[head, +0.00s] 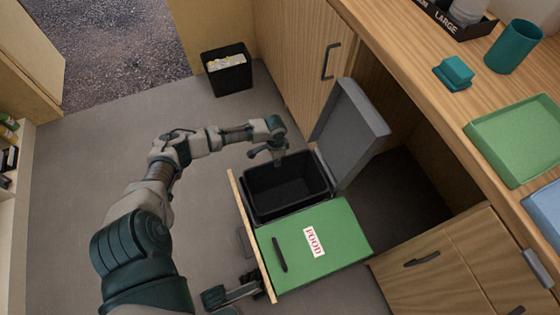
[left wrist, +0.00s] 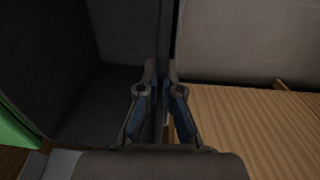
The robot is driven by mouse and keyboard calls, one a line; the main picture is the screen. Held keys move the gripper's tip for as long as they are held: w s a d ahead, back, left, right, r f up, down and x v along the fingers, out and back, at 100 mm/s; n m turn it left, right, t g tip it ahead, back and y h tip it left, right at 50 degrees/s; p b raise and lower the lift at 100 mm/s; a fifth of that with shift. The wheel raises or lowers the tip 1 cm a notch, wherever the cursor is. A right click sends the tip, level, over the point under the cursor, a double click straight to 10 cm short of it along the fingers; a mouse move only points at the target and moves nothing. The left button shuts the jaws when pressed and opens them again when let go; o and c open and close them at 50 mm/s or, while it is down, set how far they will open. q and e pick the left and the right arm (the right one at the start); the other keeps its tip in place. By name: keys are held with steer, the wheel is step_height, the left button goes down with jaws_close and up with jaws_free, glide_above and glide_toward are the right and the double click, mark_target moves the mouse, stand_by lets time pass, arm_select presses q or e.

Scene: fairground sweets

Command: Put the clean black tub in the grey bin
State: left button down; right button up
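The black tub (head: 287,184) is an open, empty-looking dark box. It is at the opening of the pulled-out bin unit, in front of the raised grey lid (head: 350,135) of the grey bin. The bin's body is mostly hidden, and I cannot tell how deep the tub sits. My left gripper (head: 276,153) is at the tub's far left rim. In the left wrist view its fingers (left wrist: 161,85) are closed on both sides of a thin dark wall, with the dark inside to the left.
A green FOOD lid (head: 312,245) covers the nearer bin. The wooden drawer front (head: 250,235) edges the unit. A black waste basket (head: 227,72) with pale rubbish stands on the floor behind. The counter (head: 425,65) holds a green tray (head: 520,140) and a teal cup (head: 514,47). Floor at left is clear.

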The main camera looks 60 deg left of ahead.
arm_select(q)
steer(key=shift+r, duration=0.2)
steer(key=shift+f, duration=0.65)
steer(key=c, duration=1.3)
jaws_free()
